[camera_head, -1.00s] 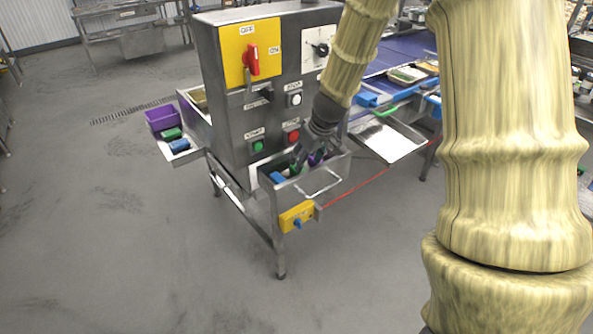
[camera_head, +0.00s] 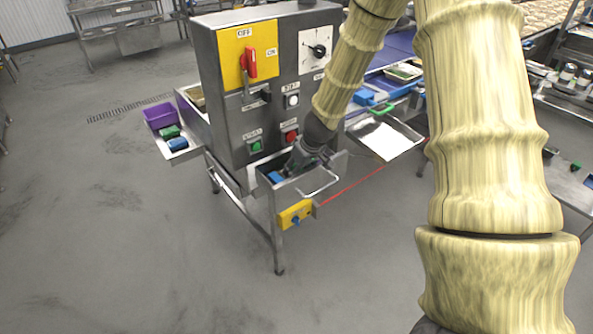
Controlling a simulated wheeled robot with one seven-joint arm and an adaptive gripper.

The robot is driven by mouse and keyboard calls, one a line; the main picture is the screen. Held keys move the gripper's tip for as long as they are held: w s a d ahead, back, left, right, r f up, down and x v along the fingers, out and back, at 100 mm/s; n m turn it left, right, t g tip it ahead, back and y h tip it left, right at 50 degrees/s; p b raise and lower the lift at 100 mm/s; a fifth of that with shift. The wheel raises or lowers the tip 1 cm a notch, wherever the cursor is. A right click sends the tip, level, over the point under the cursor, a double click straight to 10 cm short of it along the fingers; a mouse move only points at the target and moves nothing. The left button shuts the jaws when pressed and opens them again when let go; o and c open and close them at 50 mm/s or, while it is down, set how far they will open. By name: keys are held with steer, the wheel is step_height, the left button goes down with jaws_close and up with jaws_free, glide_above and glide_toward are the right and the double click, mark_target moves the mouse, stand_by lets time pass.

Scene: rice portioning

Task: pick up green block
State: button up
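My gripper (camera_head: 293,167) is dark and points down into the open metal bin (camera_head: 318,182) on the front of the machine. It is small and partly blurred here, so I cannot tell whether its fingers are open or shut. A blue block (camera_head: 276,177) lies in the bin, just left of the fingers. No green block shows clearly in the bin; my gripper and the bin wall hide part of the inside. Another green block (camera_head: 170,132) lies on the side shelf at the left, between a purple container and a blue block (camera_head: 178,144).
The grey machine (camera_head: 230,110) with switches and buttons stands right behind the bin. A purple container (camera_head: 160,115) is on the left shelf. A metal tray (camera_head: 405,145) with white contents sits right of the bin. Open floor lies in front.

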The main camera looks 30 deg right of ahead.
steer(key=c, duration=1.1)
